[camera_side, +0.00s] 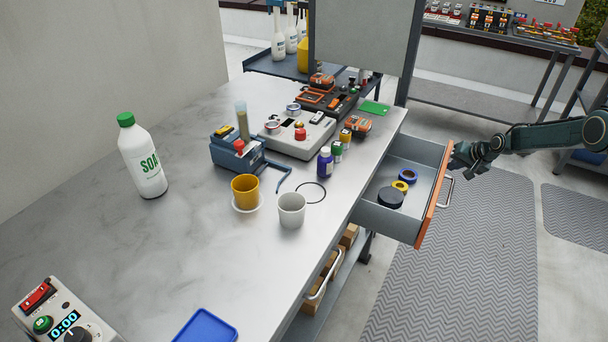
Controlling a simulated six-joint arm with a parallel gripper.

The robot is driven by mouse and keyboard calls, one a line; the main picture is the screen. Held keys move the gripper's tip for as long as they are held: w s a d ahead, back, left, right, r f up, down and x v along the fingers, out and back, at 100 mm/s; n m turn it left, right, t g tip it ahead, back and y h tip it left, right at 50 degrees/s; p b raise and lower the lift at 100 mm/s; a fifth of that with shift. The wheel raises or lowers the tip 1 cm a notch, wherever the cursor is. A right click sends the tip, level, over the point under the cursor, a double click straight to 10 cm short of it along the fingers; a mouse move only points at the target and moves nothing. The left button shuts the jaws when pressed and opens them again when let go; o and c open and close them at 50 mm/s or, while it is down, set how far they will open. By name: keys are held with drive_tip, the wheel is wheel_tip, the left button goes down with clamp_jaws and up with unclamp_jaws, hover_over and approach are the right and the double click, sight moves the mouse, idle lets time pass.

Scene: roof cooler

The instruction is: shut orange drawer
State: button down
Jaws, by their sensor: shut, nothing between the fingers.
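The orange-fronted drawer (433,198) sticks out open from the right edge of the metal-topped table. Its grey inside shows a blue ring, a yellow ring and a dark round thing (390,197). A pale bar handle (447,191) is on the outer face of the front. My gripper (458,163) is at the far upper end of the orange front, on its outer side, shut with nothing held. It overlaps the front's edge in the picture; I cannot tell whether it touches. My arm reaches in from the right.
On the table (190,255) stand a white soap bottle (142,158), a yellow cup (245,190), a white cup (291,210) and a grey device (297,134). A small purple bottle (325,163) stands near the drawer. Floor mats (470,260) lie right of the drawer, where space is free.

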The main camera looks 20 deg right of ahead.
sight(423, 155)
drive_tip(key=shift+w+a, duration=3.75)
drive_tip(key=shift+s+d, duration=0.1)
drive_tip(key=shift+d, duration=0.05)
drive_tip(key=shift+s+d, duration=1.35)
drive_tip(key=shift+s, duration=0.05)
drive_tip(key=shift+s+r, duration=0.1)
drive_tip(key=shift+r, duration=0.3)
drive_tip(key=v, duration=0.9)
drive_tip(key=shift+s, duration=0.1)
drive_tip(key=shift+a, duration=0.1)
